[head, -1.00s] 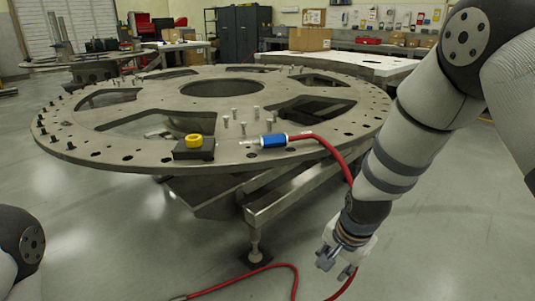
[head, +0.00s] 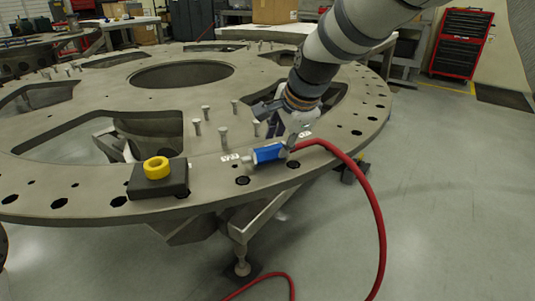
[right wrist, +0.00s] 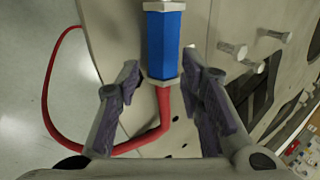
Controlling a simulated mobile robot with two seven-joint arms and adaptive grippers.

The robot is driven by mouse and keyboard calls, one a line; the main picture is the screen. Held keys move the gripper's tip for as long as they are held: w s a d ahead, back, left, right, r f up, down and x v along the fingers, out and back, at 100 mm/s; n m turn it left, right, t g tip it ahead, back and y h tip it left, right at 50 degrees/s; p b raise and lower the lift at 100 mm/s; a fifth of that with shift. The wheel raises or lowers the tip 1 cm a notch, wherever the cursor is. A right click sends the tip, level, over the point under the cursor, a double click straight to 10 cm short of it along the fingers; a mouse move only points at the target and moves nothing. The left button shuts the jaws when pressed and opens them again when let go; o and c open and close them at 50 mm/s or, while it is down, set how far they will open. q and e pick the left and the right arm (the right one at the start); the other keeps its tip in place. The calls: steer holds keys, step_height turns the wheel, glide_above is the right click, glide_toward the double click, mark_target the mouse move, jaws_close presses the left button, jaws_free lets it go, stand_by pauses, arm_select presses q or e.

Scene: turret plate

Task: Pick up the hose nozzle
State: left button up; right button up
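The hose nozzle (head: 268,153) is a blue cylinder with metal ends. It lies on the turret plate (head: 212,183) near its front edge, with a red hose (head: 374,205) running off its right end. In the right wrist view the nozzle (right wrist: 163,45) is upright in the picture, and the hose comes from its lower end. My right gripper (head: 287,135) is at the nozzle's hose end. In the right wrist view its fingers (right wrist: 165,92) are spread on either side of the hose joint, with gaps visible. My left gripper is out of view.
Several upright bolts (head: 223,135) stand on the plate just behind the nozzle. The plate has large cutouts. A red tool cabinet (head: 461,42) stands at the back right.

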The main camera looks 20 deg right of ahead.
mark_target(275, 148)
steer(key=x, duration=0.4)
steer(key=shift+f+b, duration=0.15)
steer(key=shift+b, duration=0.15)
steer(key=shift+w+f, duration=0.25)
steer(key=shift+w, duration=0.1)
steer(key=shift+r, duration=0.2)
steer(key=shift+c, duration=0.6)
jaws_close()
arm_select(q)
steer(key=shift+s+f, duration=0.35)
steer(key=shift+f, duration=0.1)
arm_select(e)
steer(key=shift+r, duration=0.1)
